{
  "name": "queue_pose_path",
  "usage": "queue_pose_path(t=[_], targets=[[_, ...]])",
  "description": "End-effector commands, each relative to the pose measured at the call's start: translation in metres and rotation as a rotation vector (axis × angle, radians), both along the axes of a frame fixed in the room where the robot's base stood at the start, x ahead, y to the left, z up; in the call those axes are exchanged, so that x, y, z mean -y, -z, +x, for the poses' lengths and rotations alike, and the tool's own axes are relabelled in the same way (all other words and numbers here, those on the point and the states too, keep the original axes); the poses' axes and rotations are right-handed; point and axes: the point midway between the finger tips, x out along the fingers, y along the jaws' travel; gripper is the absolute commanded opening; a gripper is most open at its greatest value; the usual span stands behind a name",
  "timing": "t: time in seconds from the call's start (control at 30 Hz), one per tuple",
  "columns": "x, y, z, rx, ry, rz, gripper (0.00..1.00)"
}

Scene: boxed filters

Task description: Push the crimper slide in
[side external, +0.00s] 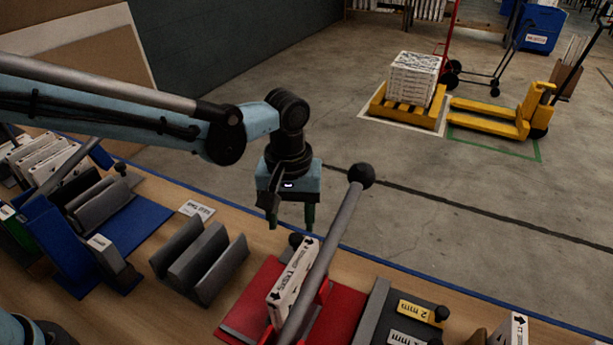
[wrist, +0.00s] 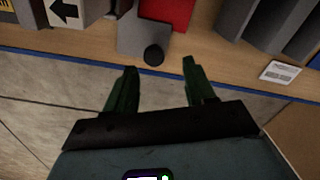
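The red crimper (side external: 342,312) stands on the bench, with a white filter box (side external: 293,275) upright in it and a long grey lever (side external: 335,228) ending in a black ball. A small black knob (side external: 295,240) shows at its far end, just below my gripper. In the wrist view the knob (wrist: 153,55) sits on a grey plate (wrist: 143,33), apparently the crimper slide, sticking out from the red base (wrist: 168,12). My gripper (side external: 291,219) is open and empty above the bench edge. In the wrist view its fingertips (wrist: 160,66) are either side of the knob's line; contact is not visible.
A grey slotted rack (side external: 200,262) stands left of the crimper, with a label card (side external: 197,209) behind it. Grey trays with yellow and white labels (side external: 416,309) are at right. The raised lever stands close to my gripper's right.

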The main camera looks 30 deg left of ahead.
Motion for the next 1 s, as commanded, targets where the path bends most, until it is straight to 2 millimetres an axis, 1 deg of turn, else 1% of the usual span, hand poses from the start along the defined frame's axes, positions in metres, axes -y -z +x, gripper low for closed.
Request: queue_pose_path(t=[0.03,0.1,0.47,0.6,1.0], targets=[[0.0,-0.01,0.0,0.0,0.0,0.0,0.54],[0.0,-0.023,0.0,0.0,0.0,0.0,0.54],[0.0,-0.088,0.0,0.0,0.0,0.0,0.54],[-0.021,-0.094,-0.003,0.042,0.037,-0.02,0.54],[-0.074,-0.108,-0.016,0.163,0.152,-0.047,0.54]])
